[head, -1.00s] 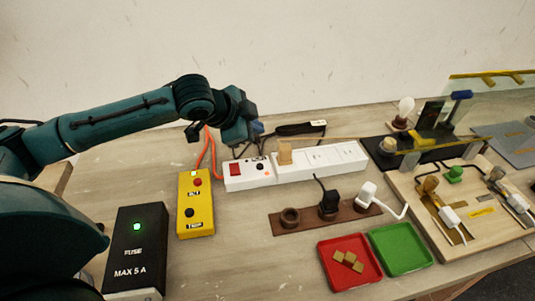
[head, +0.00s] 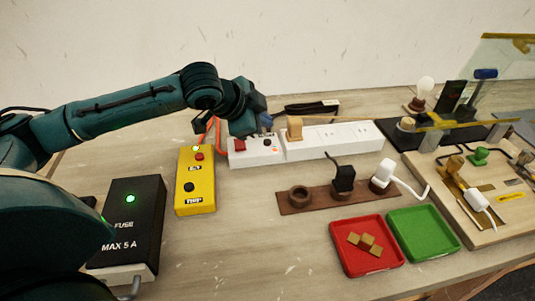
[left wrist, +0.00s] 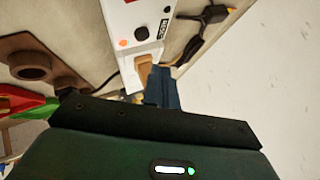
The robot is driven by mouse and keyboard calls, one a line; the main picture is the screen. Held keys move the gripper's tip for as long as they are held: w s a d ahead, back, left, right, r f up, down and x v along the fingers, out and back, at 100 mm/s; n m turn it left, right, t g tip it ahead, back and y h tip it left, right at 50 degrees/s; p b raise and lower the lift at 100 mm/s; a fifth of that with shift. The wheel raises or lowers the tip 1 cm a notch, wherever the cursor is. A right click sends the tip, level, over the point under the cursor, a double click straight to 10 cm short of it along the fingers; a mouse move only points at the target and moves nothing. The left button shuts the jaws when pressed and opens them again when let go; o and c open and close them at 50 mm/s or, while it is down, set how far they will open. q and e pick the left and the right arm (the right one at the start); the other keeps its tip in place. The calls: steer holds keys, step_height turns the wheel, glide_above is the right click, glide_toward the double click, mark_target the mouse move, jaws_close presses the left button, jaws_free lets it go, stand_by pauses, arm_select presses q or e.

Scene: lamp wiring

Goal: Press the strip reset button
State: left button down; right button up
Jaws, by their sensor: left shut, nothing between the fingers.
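The white power strip (head: 350,139) lies along the back of the table. Its left end carries a red switch (head: 239,145), a small black reset button (head: 267,143) and a lit orange lamp (head: 275,150). In the left wrist view the reset button (left wrist: 142,33) is a black round knob beside a label. My left gripper (head: 266,121) is shut and empty, just above and behind the strip's left end. In the left wrist view its dark blue fingers (left wrist: 160,87) show near a tan plug, apart from the button. My right gripper is not in view.
A tan plug (head: 295,129) stands in the strip. Nearby are a yellow button box (head: 196,180), a black fuse box (head: 133,225), a brown holder rail (head: 320,197), a red tray (head: 336,232) and a green tray (head: 440,246). Orange cable runs behind the yellow box.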

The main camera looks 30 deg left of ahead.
mark_target(267, 142)
arm_select(q)
steer(key=shift+f, duration=1.25)
stand_by(1.0)
steer(key=shift+f, duration=0.1)
steer(key=shift+f, duration=0.35)
steer(key=shift+f, duration=0.4)
stand_by(0.8)
steer(key=shift+r+p, duration=0.85)
steer(key=shift+p, duration=0.45)
